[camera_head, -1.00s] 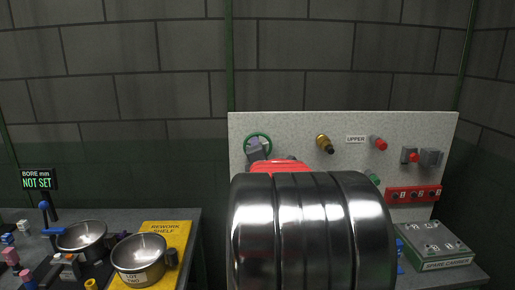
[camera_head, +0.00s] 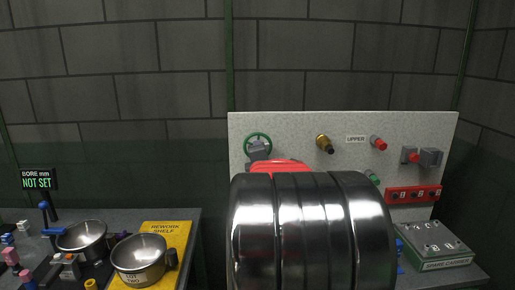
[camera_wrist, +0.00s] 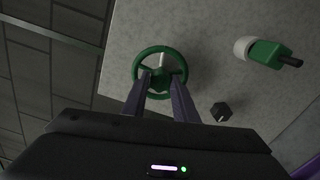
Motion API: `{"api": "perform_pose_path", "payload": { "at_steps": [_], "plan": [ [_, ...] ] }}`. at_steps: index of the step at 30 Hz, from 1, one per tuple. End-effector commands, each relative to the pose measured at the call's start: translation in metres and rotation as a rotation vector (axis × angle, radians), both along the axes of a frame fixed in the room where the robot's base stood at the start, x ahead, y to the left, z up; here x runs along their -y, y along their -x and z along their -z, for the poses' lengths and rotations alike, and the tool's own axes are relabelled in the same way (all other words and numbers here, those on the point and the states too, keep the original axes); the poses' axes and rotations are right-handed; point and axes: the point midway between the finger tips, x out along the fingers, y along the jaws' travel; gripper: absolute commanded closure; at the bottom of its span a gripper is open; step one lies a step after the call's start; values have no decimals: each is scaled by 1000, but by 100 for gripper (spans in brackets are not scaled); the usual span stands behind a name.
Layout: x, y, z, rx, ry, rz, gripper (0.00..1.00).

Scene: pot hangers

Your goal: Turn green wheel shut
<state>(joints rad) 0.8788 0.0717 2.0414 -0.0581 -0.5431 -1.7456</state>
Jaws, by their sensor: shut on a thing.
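The green wheel (camera_head: 257,135) is mounted at the upper left of the pale speckled panel. In the wrist view the green wheel (camera_wrist: 158,48) shows as a ring with spokes and a hub. My gripper (camera_wrist: 160,77) reaches up to the wheel from below in that view, one finger on each side of its middle, and is shut on it. The exact contact between fingers and wheel is hard to see. In the head view my gripper (camera_head: 258,150) is a small grey shape at the wheel's lower part.
The pale panel (camera_head: 290,130) also carries a brass fitting (camera_head: 324,143), red knobs (camera_head: 378,142) and a red strip (camera_head: 412,194). The wrist view shows a green and white fitting (camera_wrist: 265,52) and a dark block (camera_wrist: 221,112). Metal pots (camera_head: 140,255) stand left. My arm hides the lower middle.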

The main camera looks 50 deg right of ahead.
Motion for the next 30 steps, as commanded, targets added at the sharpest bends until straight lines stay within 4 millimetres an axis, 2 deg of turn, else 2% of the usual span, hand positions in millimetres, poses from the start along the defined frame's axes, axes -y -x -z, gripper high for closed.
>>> {"api": "perform_pose_path", "payload": {
  "at_steps": [30],
  "plan": [
    [0, 0, 0, 607, -534, 1, 100]
  ]
}}
